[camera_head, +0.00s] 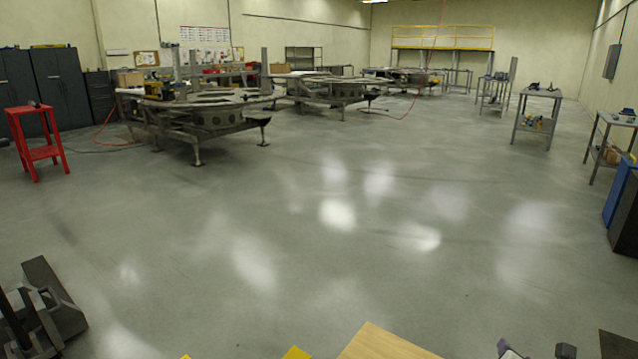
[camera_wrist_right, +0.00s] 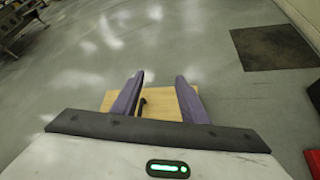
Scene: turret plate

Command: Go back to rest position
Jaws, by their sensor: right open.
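My right gripper (camera_wrist_right: 160,76) shows in the right wrist view with its two purple fingers spread apart. A light wooden board (camera_wrist_right: 163,101) lies beyond and below the fingers, and its edge also shows at the bottom of the head view (camera_head: 385,345). A small dark hook-shaped thing (camera_wrist_right: 142,106) shows between the fingers against the board. I cannot tell what it is; nothing is clamped by the fingers.
A dark square (camera_wrist_right: 275,47) lies on the floor at the right. A red stand (camera_head: 38,145), turret plates on frames (camera_head: 195,120) and small carts (camera_head: 537,115) stand farther off. The middle floor is clear.

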